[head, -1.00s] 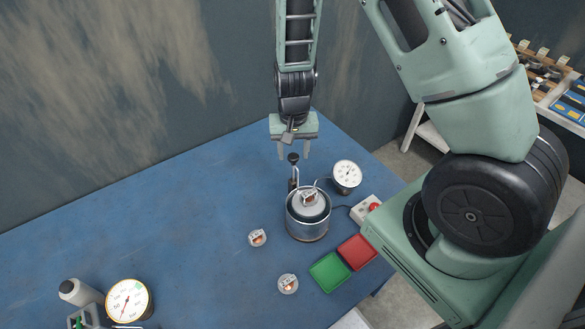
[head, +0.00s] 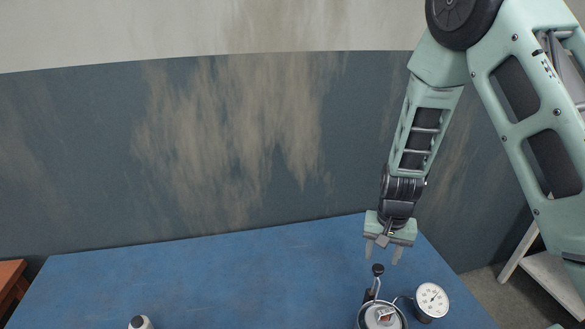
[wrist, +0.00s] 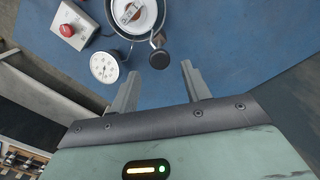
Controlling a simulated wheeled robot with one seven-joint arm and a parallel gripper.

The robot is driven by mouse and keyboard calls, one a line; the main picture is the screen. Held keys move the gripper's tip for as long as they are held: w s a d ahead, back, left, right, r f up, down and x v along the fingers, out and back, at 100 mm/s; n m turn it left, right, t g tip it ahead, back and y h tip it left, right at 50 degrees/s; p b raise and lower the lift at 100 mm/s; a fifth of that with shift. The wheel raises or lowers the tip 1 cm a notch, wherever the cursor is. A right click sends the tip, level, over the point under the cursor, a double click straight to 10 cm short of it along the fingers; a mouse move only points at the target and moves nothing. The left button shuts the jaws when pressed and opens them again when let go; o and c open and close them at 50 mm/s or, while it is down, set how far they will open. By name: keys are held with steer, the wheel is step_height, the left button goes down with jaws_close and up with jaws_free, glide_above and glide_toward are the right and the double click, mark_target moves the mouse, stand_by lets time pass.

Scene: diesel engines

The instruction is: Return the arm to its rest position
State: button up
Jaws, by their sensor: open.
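My gripper (head: 382,250) hangs from my arm above the blue table (head: 200,285) in the head view, fingers pointing down. It is open and empty. It is above and behind a black-knobbed lever (head: 378,270) of a round metal fixture (head: 384,316), apart from it. In the wrist view my gripper (wrist: 160,85) shows both fingers spread with nothing between them. The lever knob (wrist: 159,58) lies just beyond the fingers. The fixture (wrist: 134,15) is cut off at the top and holds a small round part with a label.
A dial gauge (head: 431,299) stands beside the fixture and shows in the wrist view (wrist: 104,67). A grey box with a red button (wrist: 68,29) is near it. A white bottle (head: 140,322) is at the front left. A wall (head: 220,150) rises behind the table, whose back is clear.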

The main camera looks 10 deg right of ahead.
steer(key=s+a+r+n+y+b, duration=0.1)
steer(key=s+a+n+b, duration=0.3)
steer(key=a, duration=0.3)
steer(key=s+a+r+n+y+b, duration=0.1)
steer(key=s+a+n+b, duration=0.1)
steer(key=s+a+b, duration=0.35)
steer(key=s+a+n+b, duration=0.3)
steer(key=s+n+b, duration=0.1)
steer(key=s, duration=0.2)
steer(key=s+a+n+h+b, duration=0.1)
steer(key=s+a+n+b, duration=0.2)
steer(key=s, duration=0.3)
steer(key=shift+s+r+n+b, duration=0.2)
steer(key=shift+r+n+b, duration=0.15)
steer(key=shift+n, duration=0.05)
